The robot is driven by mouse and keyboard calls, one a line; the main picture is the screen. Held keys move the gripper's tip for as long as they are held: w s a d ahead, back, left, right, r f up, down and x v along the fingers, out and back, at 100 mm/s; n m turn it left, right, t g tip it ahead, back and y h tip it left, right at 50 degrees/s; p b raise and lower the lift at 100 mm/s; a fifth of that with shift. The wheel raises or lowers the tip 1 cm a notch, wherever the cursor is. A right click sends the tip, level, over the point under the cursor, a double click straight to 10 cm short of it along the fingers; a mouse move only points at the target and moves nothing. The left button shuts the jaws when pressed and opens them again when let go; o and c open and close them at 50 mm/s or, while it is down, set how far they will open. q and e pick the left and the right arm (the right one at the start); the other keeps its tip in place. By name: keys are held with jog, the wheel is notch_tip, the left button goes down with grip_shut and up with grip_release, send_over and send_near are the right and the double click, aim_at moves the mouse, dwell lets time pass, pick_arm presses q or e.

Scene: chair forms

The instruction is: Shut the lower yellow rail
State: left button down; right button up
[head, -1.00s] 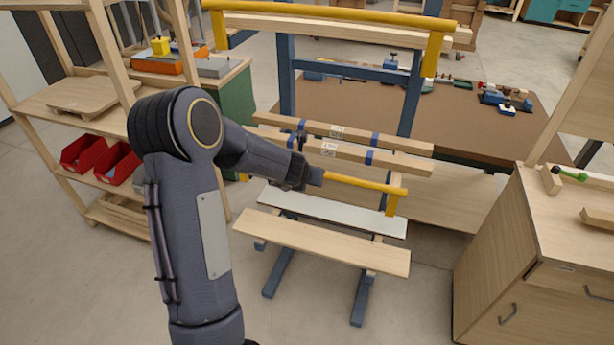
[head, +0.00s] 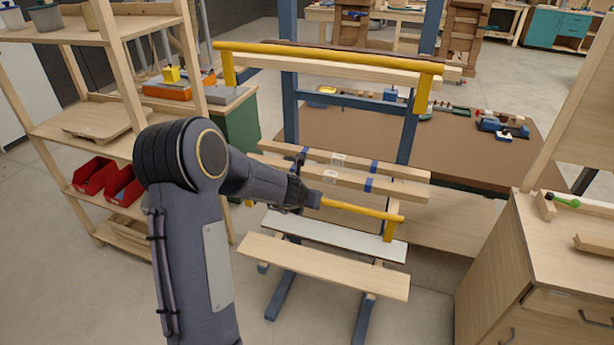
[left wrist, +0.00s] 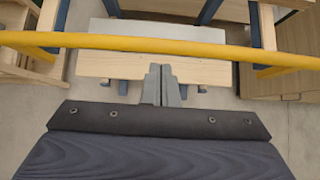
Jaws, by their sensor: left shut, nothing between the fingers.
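The lower yellow rail (head: 362,209) is a bar with a downturned right end. It stands out in front of the blue-framed rack, above a white board (head: 335,236). My arm hides its left part in the head view. In the left wrist view the rail (left wrist: 230,48) runs across the whole picture, with a leg at each side. My left gripper (head: 316,200) is shut and empty, close to the rail near its middle. In the wrist view its fingertips (left wrist: 160,68) show just below the rail; I cannot tell whether they touch it. My right gripper is not in view.
An upper yellow rail (head: 330,58) spans the rack above. Pale wooden bars (head: 400,187) with blue bands lie behind the lower rail. A wooden plank (head: 320,265) is below. A shelf with red bins (head: 93,174) stands left, a wooden cabinet (head: 545,255) right.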

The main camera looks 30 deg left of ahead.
pick_arm(q)
jog(key=shift+w+r+b, duration=0.15)
jog(key=shift+r+b, duration=0.15)
jog(key=shift+r, duration=2.2)
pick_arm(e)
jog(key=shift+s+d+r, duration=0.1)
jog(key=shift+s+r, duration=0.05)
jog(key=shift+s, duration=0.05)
